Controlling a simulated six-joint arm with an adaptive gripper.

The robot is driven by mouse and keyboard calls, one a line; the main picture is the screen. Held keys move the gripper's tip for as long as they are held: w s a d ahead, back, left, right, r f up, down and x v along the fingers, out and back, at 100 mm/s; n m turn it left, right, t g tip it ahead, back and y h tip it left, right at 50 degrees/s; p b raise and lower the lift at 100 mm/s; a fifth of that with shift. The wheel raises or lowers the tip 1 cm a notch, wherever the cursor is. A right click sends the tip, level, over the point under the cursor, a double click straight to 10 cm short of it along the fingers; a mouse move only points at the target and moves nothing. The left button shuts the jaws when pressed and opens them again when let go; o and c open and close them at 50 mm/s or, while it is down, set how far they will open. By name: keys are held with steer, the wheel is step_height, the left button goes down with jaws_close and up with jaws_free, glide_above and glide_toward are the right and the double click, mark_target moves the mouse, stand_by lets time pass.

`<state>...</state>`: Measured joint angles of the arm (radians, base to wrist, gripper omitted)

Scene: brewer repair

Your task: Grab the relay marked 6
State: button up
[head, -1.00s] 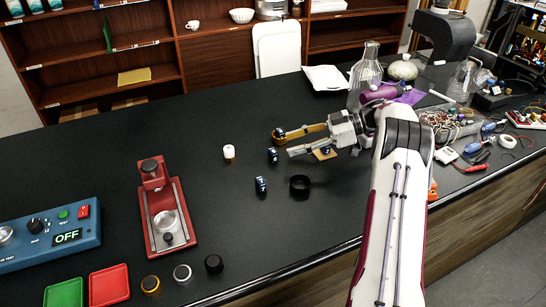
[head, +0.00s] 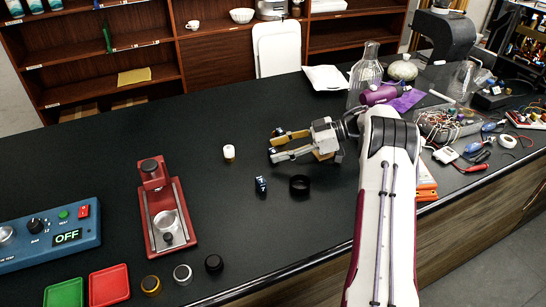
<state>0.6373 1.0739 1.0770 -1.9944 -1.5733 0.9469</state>
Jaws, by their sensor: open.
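A small dark blue relay (head: 261,185) with pale markings stands on the black bench, left of a black ring. I cannot read its number at this size. My gripper (head: 276,144) is open, low over the bench, with its fingers pointing left. It is behind and slightly right of this relay, apart from it. A second dark relay seen earlier near the lower fingertip is not clearly visible now; that finger may cover it. I cannot tell whether anything stands between the fingers.
A white cap-like cylinder (head: 229,153) stands left of my gripper, and the black ring (head: 300,185) lies in front. A red press (head: 166,213), a blue tester (head: 45,235) reading OFF and green and red trays stand left. Glassware and tangled wires crowd the right.

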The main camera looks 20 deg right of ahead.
steer(key=c, duration=1.1)
steer(key=shift+r, duration=5)
